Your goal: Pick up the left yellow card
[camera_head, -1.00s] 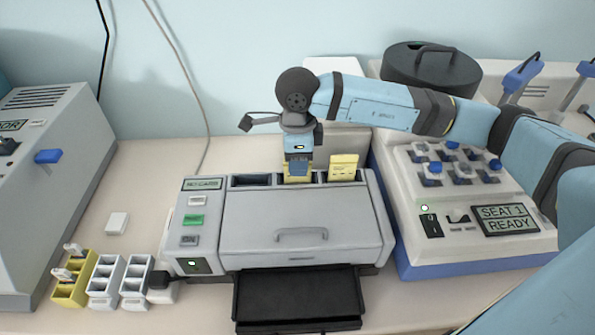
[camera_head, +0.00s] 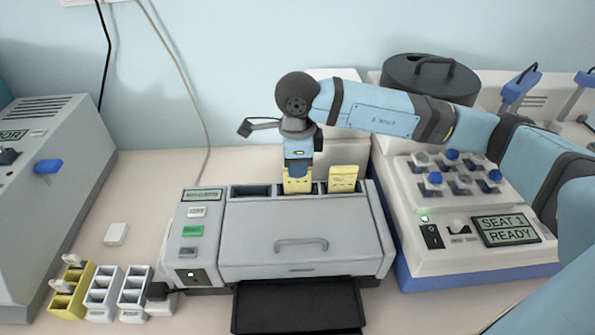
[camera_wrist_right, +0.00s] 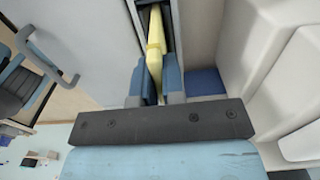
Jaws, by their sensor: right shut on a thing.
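Two yellow cards stand in slots along the back of the grey machine (camera_head: 255,230) in the head view. My right gripper (camera_head: 298,172) is over the left yellow card (camera_head: 291,187) and shut on its upper part. The card's lower end is at the slot; I cannot tell whether it is clear of it. In the right wrist view, the card (camera_wrist_right: 156,45) shows edge-on between the fingers of the right gripper (camera_wrist_right: 155,85). The right yellow card (camera_head: 343,179) stands untouched in its slot. My left gripper is not in view.
An empty slot (camera_head: 251,190) lies left of the held card. A white and blue station (camera_head: 470,215) with blue-topped knobs stands close on the right. A dark round lidded pot (camera_head: 430,78) is behind it. Small yellow and white racks (camera_head: 103,290) stand at the front left.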

